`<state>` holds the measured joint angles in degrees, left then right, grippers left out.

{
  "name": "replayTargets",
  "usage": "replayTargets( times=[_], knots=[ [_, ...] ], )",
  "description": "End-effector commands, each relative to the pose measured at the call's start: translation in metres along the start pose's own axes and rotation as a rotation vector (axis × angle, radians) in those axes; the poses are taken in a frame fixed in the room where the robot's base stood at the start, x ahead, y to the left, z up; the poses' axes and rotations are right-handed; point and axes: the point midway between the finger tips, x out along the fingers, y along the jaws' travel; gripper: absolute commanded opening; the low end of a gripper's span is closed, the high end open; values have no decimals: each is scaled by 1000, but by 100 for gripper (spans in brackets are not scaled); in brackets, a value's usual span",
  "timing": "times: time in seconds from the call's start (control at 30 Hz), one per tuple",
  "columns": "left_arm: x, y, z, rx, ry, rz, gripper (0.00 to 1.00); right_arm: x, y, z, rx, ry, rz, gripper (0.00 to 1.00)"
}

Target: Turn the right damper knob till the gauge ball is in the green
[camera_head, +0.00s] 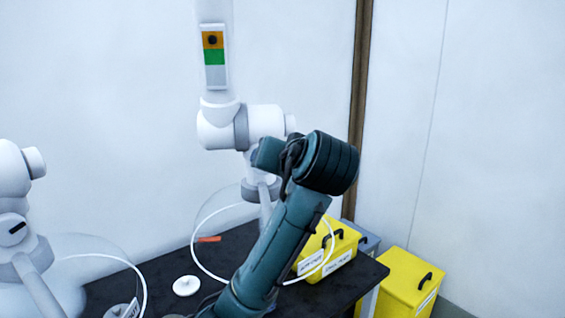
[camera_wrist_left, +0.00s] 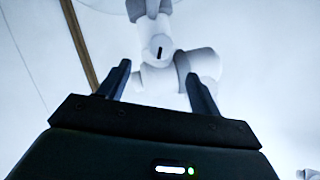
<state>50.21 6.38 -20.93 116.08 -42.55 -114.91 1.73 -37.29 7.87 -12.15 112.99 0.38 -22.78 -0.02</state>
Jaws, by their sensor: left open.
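The right gauge (camera_head: 214,57) is a strip on the white duct with orange, green and grey bands. Its dark ball (camera_head: 212,40) sits in the orange band, above the green. In the left wrist view, the right damper knob (camera_wrist_left: 158,51) is a round white face with a black mark, and it appears between my fingertips but beyond them. In the head view my arm seems to hide this knob. My left gripper (camera_wrist_left: 153,62) is open and empty, facing the knob; its fingertips cannot be made out in the head view. My right gripper is out of view.
Another white duct arm (camera_head: 16,250) with a black-marked knob stands at the left. The dark table (camera_head: 160,275) holds a white disc (camera_head: 186,286) and white hoses. Yellow boxes (camera_head: 405,285) stand at the right, near a brown post (camera_head: 358,100).

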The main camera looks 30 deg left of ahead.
Motion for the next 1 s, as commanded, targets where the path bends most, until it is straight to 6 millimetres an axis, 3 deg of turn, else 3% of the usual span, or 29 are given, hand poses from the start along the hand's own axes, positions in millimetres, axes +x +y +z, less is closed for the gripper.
replayTargets(
  times=[0.3,1.0],
  knots=[
    [-30,0,0,-1,-2,1,64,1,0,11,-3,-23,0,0],
    [-32,-1,0,0,-2,-2,64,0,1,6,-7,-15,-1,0]
  ],
)
